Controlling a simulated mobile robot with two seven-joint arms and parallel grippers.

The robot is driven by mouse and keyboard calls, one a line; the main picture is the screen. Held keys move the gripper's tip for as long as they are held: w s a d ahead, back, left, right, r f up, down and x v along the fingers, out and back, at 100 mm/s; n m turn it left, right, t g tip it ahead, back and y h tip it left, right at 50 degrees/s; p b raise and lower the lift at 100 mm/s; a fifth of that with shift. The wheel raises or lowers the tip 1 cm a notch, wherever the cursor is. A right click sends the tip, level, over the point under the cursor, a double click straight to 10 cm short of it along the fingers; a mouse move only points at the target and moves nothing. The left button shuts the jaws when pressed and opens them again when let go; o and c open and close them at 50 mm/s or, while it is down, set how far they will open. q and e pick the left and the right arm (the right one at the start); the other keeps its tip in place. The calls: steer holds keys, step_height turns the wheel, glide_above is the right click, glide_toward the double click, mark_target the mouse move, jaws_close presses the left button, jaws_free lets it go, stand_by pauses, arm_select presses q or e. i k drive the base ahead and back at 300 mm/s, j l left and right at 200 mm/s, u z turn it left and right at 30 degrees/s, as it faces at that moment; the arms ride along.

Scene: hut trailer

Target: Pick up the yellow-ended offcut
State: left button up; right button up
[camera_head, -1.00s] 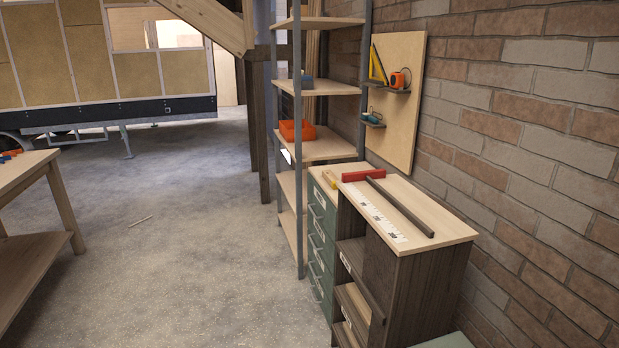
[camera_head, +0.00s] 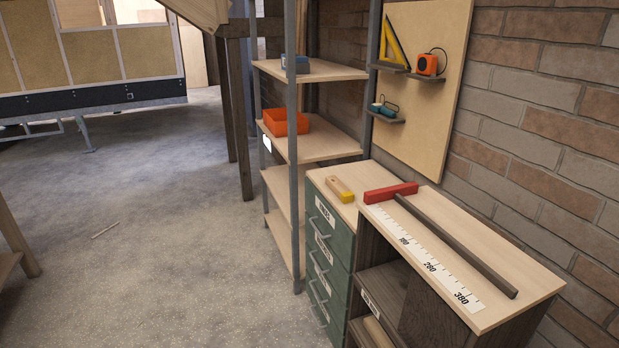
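The yellow-ended offcut (camera_head: 339,189) is a short block of pale wood with a yellow near end. It lies flat on the wooden top of the green drawer cabinet (camera_head: 327,253), near that top's left side. It is just left of a red block (camera_head: 390,193), with a gap between them. Neither of my grippers shows in the head view.
A dark bar (camera_head: 455,245) and a printed scale (camera_head: 427,262) lie on the neighbouring wooden top (camera_head: 520,276). Shelving with an orange bin (camera_head: 284,122) stands behind. The floor (camera_head: 160,240) at left is mostly clear.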

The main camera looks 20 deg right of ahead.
mark_target(346, 196)
steer(key=i+z, duration=0.15)
steer(key=i, duration=0.5)
steer(key=i+j+z, duration=0.15)
steer(key=i, duration=0.55)
steer(key=i+j+z, duration=0.2)
steer(key=i+z, duration=0.25)
steer(key=i+j+z, duration=0.3)
steer(key=z, duration=0.2)
